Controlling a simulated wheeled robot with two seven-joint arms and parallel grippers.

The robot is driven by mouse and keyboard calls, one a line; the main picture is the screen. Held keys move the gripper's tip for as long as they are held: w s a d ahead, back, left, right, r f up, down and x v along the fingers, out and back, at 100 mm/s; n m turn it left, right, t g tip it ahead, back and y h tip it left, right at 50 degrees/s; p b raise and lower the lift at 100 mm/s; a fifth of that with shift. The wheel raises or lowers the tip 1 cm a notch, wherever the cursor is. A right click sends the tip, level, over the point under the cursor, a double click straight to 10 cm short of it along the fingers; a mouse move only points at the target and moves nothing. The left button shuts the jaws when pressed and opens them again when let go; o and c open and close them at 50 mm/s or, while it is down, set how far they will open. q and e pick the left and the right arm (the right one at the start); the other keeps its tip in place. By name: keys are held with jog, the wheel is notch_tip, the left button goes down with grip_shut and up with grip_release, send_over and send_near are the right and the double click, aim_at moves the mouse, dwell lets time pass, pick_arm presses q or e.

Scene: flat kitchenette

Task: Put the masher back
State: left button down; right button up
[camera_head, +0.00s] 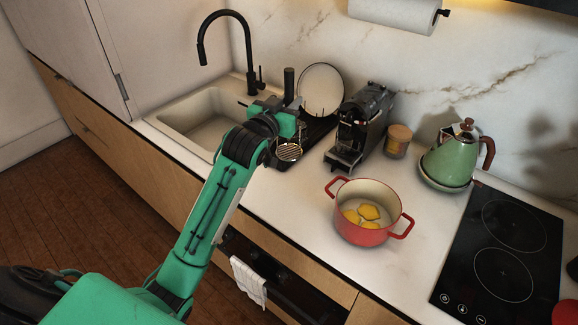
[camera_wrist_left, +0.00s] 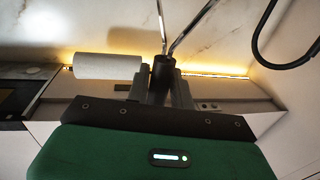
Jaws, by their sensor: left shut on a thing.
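My left gripper (camera_head: 290,122) is shut on the masher. The masher's round wire head (camera_head: 289,152) hangs below the gripper, and a dark upright piece that looks like its handle (camera_head: 289,80) rises above it. In the left wrist view the dark handle (camera_wrist_left: 163,72) sits between the fingers, with two metal rods running up from it. The gripper is over the counter, between the sink and the coffee machine, in front of a dark drying rack (camera_head: 318,128). Whether the masher touches anything below is hard to tell. My right gripper is not in view.
A round white plate (camera_head: 321,90) stands upright behind the gripper. The coffee machine (camera_head: 359,128) is close on the right. The sink (camera_head: 205,118) with a black faucet (camera_head: 233,17) is on the left. A red pot (camera_head: 366,232) with yellow pieces and a green kettle (camera_head: 450,158) stand further right.

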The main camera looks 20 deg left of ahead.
aim_at(289, 152)
pick_arm(q)
notch_tip(289, 152, down, 16)
jog(key=p, duration=0.3)
jog(key=shift+r, duration=0.25)
jog(key=shift+f, duration=0.5)
jog(key=c, duration=1.2)
grip_release()
jog(key=shift+f, duration=0.1)
jog(key=shift+s, duration=0.1)
